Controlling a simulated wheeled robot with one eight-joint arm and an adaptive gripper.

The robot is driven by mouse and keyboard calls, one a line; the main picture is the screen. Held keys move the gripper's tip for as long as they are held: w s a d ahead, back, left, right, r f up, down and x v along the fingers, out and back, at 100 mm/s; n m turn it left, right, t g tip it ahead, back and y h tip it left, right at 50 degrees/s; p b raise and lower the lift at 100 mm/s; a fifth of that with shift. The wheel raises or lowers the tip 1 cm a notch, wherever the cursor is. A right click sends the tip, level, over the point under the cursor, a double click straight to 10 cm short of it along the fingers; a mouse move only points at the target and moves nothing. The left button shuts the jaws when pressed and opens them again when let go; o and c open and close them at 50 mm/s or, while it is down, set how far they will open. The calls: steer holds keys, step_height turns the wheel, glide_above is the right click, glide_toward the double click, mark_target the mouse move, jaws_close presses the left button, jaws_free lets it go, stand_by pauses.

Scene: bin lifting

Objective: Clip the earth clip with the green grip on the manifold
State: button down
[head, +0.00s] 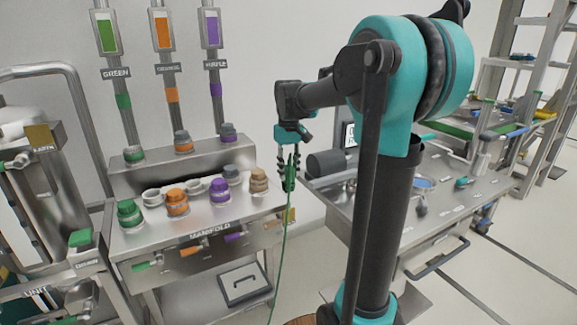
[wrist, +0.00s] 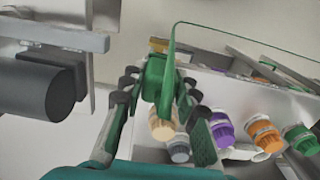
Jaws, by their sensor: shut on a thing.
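The earth clip with the green grip (head: 289,176) is held in my gripper (head: 288,160), which is shut on it. A thin green cable hangs from the clip down past the bench. In the wrist view the green grip (wrist: 154,77) sits between my gripper's fingers (wrist: 150,95), with the cable looping up and right. The steel manifold (head: 150,238) stands to the left of the clip in the head view. A small brass-coloured plate (head: 291,215) shows at its right end, below the clip. It shows partly in the wrist view (wrist: 158,45). The clip appears apart from it.
Green (head: 130,213), orange (head: 177,202), purple (head: 219,190) and tan (head: 258,180) couplings stand on the manifold top. A steel cart with a dark cylinder (head: 326,163) is close on the right. Open floor lies between manifold and cart.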

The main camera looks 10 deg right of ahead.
mark_target(289, 192)
steer(key=shift+f, duration=1.9)
steer(key=shift+r, duration=0.15)
steer(key=shift+s+r, duration=0.15)
steer(key=shift+f, duration=1.55)
steer(key=shift+f, duration=1.1)
steer(key=shift+f, duration=1.05)
